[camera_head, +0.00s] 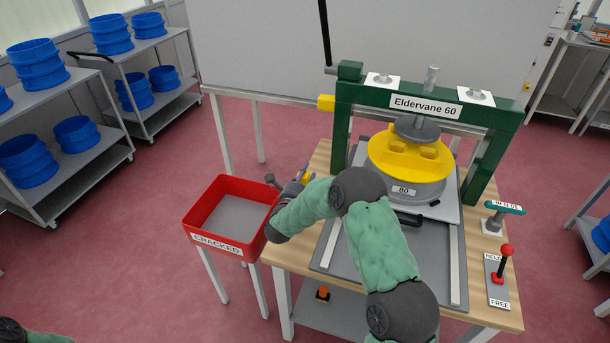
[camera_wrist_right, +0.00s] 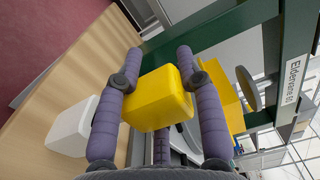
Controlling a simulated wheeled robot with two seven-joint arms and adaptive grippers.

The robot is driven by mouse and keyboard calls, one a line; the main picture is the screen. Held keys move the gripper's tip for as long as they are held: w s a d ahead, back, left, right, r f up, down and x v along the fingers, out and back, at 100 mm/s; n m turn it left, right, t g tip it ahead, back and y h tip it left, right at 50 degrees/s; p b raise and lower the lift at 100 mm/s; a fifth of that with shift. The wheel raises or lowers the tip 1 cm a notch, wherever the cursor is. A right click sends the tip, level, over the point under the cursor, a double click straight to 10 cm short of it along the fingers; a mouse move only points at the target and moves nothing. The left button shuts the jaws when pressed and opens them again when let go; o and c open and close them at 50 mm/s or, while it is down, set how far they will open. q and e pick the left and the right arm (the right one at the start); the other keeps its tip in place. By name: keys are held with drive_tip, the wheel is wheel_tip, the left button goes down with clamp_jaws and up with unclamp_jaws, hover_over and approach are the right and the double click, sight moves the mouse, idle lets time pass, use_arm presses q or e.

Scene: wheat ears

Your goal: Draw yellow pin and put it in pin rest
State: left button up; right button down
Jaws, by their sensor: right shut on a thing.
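My right gripper (camera_head: 304,175) is beyond the left side of the press table's grey plate, close to the red crate. In the right wrist view its purple-grey fingers (camera_wrist_right: 158,95) are shut on a yellow block (camera_wrist_right: 160,100), which looks like the head of the yellow pin. Any shank is hidden, so I cannot tell whether it is clear of the press. A pale block (camera_wrist_right: 72,127) on the wooden top may be the pin rest; I cannot tell. My left gripper is not in view.
The green press frame (camera_head: 428,103) stands over a yellow-topped round mould (camera_head: 412,155). The red crate marked CRACKED (camera_head: 222,236) is left of the table. A red-knobbed lever (camera_head: 503,262) is at right.

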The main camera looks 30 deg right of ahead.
drive_tip(key=shift+f+b, duration=1.65)
drive_tip(key=shift+f, duration=0.15)
drive_tip(key=c, duration=0.7)
unclamp_jaws()
drive_tip(key=v, duration=1.2)
drive_tip(key=shift+r, duration=0.15)
